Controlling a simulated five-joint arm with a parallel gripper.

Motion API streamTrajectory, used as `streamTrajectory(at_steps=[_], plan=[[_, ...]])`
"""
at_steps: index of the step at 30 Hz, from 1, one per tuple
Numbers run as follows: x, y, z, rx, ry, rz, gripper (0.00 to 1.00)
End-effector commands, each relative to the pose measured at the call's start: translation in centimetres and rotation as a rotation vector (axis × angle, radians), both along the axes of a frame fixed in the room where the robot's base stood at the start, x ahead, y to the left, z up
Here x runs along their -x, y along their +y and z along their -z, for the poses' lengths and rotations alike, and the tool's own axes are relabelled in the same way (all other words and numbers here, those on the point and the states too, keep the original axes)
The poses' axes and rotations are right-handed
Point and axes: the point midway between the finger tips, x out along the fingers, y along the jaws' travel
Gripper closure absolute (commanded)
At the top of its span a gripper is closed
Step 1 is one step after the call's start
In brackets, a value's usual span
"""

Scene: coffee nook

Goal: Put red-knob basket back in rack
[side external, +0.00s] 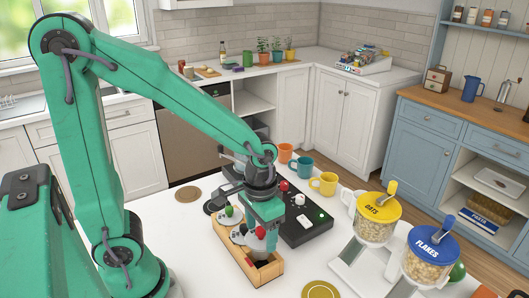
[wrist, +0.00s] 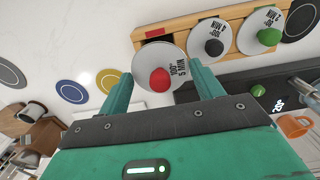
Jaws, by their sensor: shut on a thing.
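The red-knob basket (wrist: 166,59) shows from above in the wrist view as a grey lid marked "100° 5 MIN" with a red knob (wrist: 159,79). My gripper (wrist: 163,80) is shut on it, one finger at each side. The lid overlaps the near edge of the wooden rack (wrist: 184,22) at the end with a red patch. The basket's body is hidden below the lid. In the side view my gripper (side external: 264,232) is over the rack (side external: 265,275), and the held basket is mostly hidden by the fingers.
Baskets with a black knob (wrist: 213,47) and a green knob (wrist: 269,37) sit in the rack beside the held one. A black control panel (side external: 306,222) lies beside the rack. Several mugs and the oats (side external: 376,220) and flakes (side external: 431,256) dispensers stand to the right.

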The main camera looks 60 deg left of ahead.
Motion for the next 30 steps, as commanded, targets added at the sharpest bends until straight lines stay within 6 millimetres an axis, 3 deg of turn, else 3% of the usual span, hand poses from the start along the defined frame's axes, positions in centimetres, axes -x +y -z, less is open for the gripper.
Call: streamTrajectory(at_steps=[30], plan=[[0.0, 0.0, 1.8, 0.0, 0.001, 0.0, 0.56]])
